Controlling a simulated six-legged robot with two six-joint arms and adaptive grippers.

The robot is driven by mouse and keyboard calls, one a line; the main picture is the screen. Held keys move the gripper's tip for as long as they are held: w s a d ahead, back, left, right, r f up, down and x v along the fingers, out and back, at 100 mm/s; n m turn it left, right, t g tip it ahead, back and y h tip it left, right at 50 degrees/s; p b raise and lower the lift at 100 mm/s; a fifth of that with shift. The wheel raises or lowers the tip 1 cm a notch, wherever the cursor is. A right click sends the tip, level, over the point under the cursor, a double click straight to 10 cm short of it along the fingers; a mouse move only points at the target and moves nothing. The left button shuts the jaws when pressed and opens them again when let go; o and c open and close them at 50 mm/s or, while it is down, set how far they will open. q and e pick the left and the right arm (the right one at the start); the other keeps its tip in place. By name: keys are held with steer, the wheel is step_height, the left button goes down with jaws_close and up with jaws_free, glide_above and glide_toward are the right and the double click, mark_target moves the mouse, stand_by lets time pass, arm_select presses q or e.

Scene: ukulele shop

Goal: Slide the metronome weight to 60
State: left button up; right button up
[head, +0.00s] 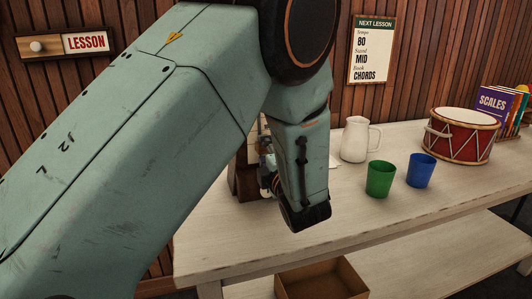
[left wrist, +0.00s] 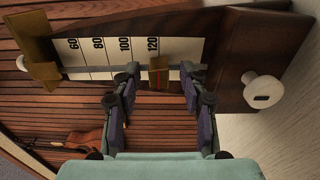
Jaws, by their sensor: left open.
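The brown wooden metronome (head: 246,178) stands on the white table, mostly hidden behind my left arm. The left wrist view shows its scale (left wrist: 105,46) lying sideways, with 60, 80, 100 and 120 from left to right. A grey rod (left wrist: 85,70) runs along the scale. My left gripper (left wrist: 160,85) is open, one finger on each side of the weight, with visible gaps. In the head view that gripper (head: 267,176) is partly hidden. My right gripper is not seen.
A white pitcher (head: 355,140), green cup (head: 380,178), blue cup (head: 421,170) and red drum (head: 460,138) stand on the table (head: 440,190) to the right. A wall card (head: 370,50) reads tempo 80, MID, CHORDS. A white knob (left wrist: 263,91) is right of the weight.

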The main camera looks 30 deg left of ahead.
arm_select(q)
steer(key=shift+s+r, duration=0.2)
steer(key=shift+s, duration=0.15)
steer(key=shift+w+f, duration=0.2)
steer(key=shift+w, duration=0.1)
steer(key=c, duration=0.5)
steer(key=shift+s, duration=0.1)
jaws_close()
